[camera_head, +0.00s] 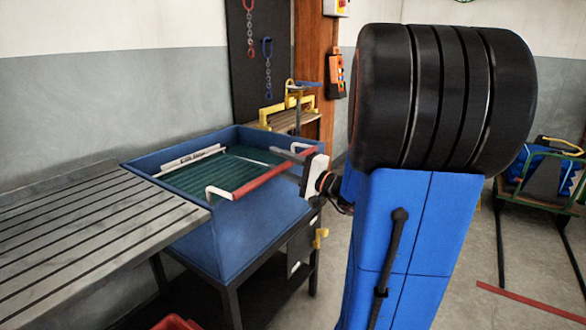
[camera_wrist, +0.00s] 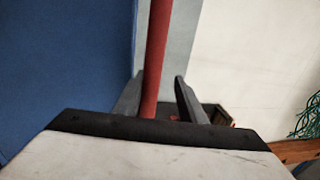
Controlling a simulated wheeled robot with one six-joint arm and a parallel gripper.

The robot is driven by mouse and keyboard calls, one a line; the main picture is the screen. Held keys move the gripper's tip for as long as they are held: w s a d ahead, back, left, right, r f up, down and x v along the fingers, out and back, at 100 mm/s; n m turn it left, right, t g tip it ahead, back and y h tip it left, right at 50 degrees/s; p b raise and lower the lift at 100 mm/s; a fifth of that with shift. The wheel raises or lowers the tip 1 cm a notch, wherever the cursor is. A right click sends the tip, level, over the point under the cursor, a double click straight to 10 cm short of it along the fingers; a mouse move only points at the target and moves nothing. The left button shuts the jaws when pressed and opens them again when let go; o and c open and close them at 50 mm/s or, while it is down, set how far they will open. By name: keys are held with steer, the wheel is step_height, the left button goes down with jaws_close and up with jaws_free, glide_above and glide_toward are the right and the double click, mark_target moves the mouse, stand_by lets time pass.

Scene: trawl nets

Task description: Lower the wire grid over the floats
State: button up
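A blue tank (camera_head: 255,235) stands on a dark frame, with a dark green, finely lined surface (camera_head: 225,172) inside. I cannot tell how much of that surface is wire grid. A red bar handle (camera_head: 262,182) with pale bent ends lies along the tank's near right side. My gripper (camera_head: 290,152) is at the handle's far right end. In the wrist view the red bar (camera_wrist: 157,50) passes between the fingers of my gripper (camera_wrist: 158,95), close to the left finger, with a gap to the right one. No floats can be made out.
A slatted metal table (camera_head: 90,225) adjoins the tank on the left. A yellow-framed bench (camera_head: 290,107) stands behind it. Chains (camera_head: 267,65) hang on a dark wall panel. A cart with blue items (camera_head: 545,170) is at the right. Part of the floor (camera_head: 530,270) is clear.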

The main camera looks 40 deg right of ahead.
steer(key=v, duration=1.7)
steer(key=shift+s+a, duration=0.1)
stand_by(0.6)
steer(key=a+f+n+g+y, duration=0.2)
steer(key=a+f+g, duration=0.15)
steer(key=a, duration=0.55)
steer(key=a+f+n+g+y, duration=0.25)
steer(key=a+g, duration=0.25)
steer(key=a, duration=0.3)
steer(key=s+a+f+n+g+h, duration=0.1)
steer(key=s+a+f+n+g, duration=0.3)
steer(key=a, duration=0.3)
steer(key=s+n+h, duration=0.1)
steer(key=n+h, duration=0.1)
steer(key=h, duration=0.1)
steer(key=s+n+g+h, duration=0.1)
steer(key=s+n+h, duration=0.1)
steer(key=h, duration=0.1)
steer(key=s+f+n+h, duration=0.1)
steer(key=s+n+h, duration=0.1)
steer(key=h, duration=0.1)
steer(key=shift+s+d+f+g+h, duration=0.1)
steer(key=shift+s+d+g+h, duration=0.15)
steer(key=shift+h, duration=0.1)
